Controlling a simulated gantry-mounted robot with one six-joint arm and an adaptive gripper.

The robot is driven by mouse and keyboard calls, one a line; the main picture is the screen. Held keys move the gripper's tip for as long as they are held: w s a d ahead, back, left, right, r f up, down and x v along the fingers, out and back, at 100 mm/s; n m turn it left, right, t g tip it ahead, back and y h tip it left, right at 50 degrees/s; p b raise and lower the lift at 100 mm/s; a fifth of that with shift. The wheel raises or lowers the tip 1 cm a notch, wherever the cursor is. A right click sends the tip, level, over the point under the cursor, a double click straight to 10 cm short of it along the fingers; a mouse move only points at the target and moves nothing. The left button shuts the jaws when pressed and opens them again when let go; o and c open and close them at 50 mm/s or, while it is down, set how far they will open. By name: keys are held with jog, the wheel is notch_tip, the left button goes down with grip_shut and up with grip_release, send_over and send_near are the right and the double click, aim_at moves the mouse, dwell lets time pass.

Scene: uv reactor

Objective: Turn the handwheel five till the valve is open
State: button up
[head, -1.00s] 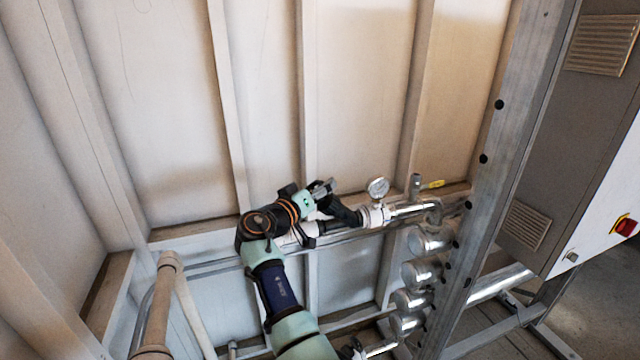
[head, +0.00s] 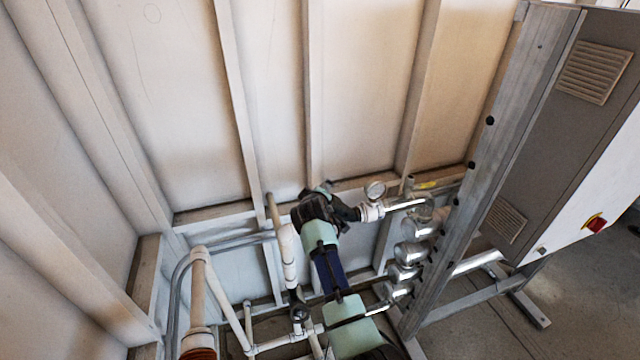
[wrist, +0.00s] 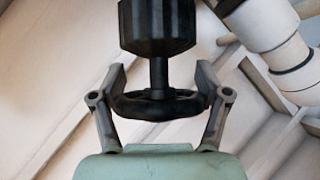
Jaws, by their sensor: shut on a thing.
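In the wrist view the black handwheel (wrist: 160,105) sits on a short stem below a black ribbed valve body (wrist: 158,25). My gripper (wrist: 160,92) has one finger on each side of the wheel rim and is shut on it. In the head view my gripper (head: 322,187) is at the pipe run near the back wall, with the dark valve body (head: 346,212) just to its right. My own arm hides the handwheel there. I cannot tell how far the valve is open.
Several silver cylinders (head: 415,253) lie beside the metal upright (head: 470,170). A grey cabinet (head: 560,130) is at the right. White pipes (head: 288,255) stand left of my arm.

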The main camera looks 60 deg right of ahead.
jog(key=n+y, duration=0.2)
jog(key=y, duration=0.1)
jog(key=n+y, duration=0.1)
jog(key=n, duration=0.1)
jog(key=shift+w+a+f+t+y+b, duration=0.1)
jog(key=shift+a+f+t+y+b, duration=0.05)
jog(key=shift+a+t+y+b, duration=0.15)
jog(key=shift+a+f+n+y+b, duration=0.1)
jog(key=shift+a+n+y+b, duration=0.05)
jog(key=shift+n+y+b, duration=0.4)
jog(key=shift+a+f+n+y+b, duration=0.15)
jog(key=shift+n+y+b, duration=0.2)
jog(key=shift+n+y, duration=0.3)
jog(key=shift+g, duration=0.4)
jog(key=o, duration=0.8)
jog(key=shift+o, duration=0.2)
jog(key=v, duration=1.2)
jog(key=shift+d, duration=0.1)
